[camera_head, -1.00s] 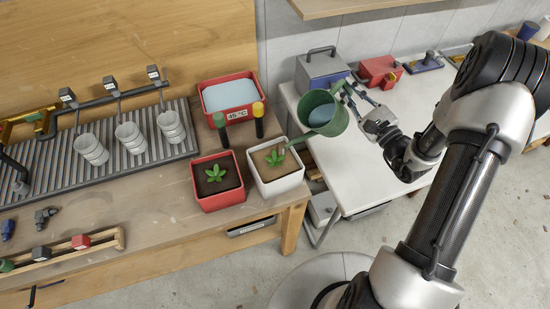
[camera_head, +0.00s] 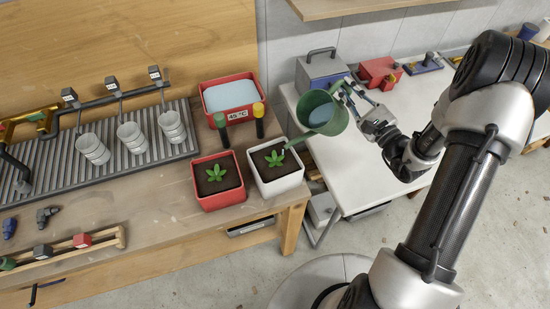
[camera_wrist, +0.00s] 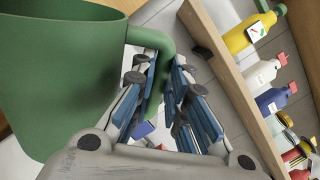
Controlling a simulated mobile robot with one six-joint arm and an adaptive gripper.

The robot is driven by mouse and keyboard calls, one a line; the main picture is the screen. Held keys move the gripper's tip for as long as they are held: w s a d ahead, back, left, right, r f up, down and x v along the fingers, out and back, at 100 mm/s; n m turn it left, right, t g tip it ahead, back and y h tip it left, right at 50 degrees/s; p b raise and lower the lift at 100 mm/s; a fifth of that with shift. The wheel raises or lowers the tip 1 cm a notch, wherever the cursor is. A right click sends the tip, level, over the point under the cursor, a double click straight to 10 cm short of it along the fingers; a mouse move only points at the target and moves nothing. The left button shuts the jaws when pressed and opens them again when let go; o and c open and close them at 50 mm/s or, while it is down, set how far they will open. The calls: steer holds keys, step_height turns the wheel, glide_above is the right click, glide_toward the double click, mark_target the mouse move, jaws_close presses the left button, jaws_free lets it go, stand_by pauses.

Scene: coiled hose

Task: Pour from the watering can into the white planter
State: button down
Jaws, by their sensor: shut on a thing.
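The green watering can (camera_head: 334,122) hangs tilted above the gap between the wooden bench and the white table. Its spout reaches down-left over the white planter (camera_head: 282,184), and blue water shows inside its mouth. The white planter holds dark soil and a small green plant. No stream from the spout can be made out. My gripper (camera_head: 352,93) is shut on the can's handle at its right side. In the wrist view the can (camera_wrist: 60,75) fills the left, and its handle (camera_wrist: 150,40) passes between my gripper's fingers (camera_wrist: 170,90).
A red planter (camera_head: 218,181) stands directly left of the white one. Behind are a red basin of water (camera_head: 231,94) marked 45 °C and two capped bottles (camera_head: 239,126). A blue-grey toolbox (camera_head: 321,70) stands behind the can. Bottles on a shelf (camera_wrist: 265,90) show in the wrist view.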

steer(key=shift+s+a+r+n, duration=0.3)
steer(key=shift+a+r+n, duration=0.1)
steer(key=shift+r, duration=0.25)
stand_by(1.1)
